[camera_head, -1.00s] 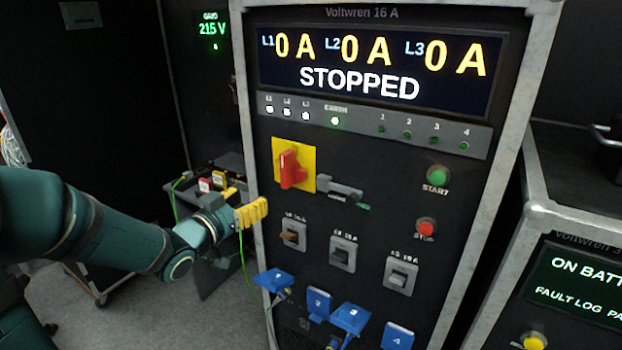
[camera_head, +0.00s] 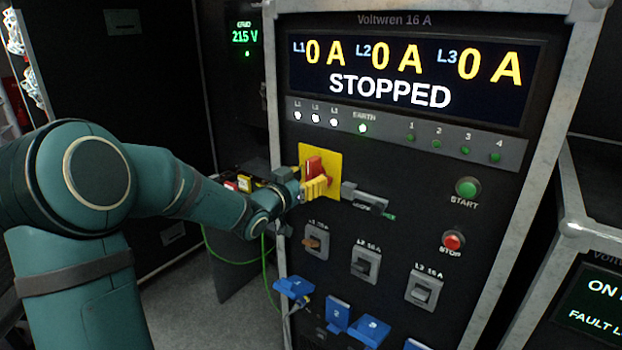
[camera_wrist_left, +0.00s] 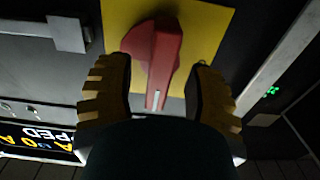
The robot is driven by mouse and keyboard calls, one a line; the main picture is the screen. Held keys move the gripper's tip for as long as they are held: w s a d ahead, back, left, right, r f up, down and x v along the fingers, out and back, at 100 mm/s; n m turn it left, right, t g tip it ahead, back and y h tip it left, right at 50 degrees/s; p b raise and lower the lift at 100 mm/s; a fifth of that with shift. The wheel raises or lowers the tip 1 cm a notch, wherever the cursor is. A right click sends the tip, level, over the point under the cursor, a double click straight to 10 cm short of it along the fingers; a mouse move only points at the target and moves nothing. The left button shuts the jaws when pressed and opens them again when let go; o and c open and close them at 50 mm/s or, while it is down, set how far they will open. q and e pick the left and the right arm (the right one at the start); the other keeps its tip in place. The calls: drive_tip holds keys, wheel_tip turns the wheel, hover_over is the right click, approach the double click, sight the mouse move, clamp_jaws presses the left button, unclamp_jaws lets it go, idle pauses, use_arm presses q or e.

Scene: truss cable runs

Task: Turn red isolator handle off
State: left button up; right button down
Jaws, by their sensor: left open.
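The red isolator handle (camera_head: 314,166) sits on a yellow square plate (camera_head: 334,158) on the front of the power cabinet. In the head view my left gripper (camera_head: 316,188) is at the handle's lower part and hides some of it. In the left wrist view the red handle (camera_wrist_left: 160,62) lies between the two yellow fingers of my left gripper (camera_wrist_left: 160,88). The fingers are apart, with a gap on each side of the handle. A white mark shows on the handle's end. The cabinet display (camera_head: 405,78) reads STOPPED and 0 A on all three lines. My right gripper is not in view.
A grey latch (camera_head: 364,199) sticks out just right of the plate. Breaker switches (camera_head: 366,262) and blue sockets (camera_head: 337,312) are below. A green START button (camera_head: 467,188) and a red STOP button (camera_head: 453,241) are to the right. A green cable hangs at the left.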

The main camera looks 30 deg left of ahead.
use_arm(q)
drive_tip(key=shift+w, duration=0.7)
clamp_jaws()
drive_tip(key=shift+s, duration=0.1)
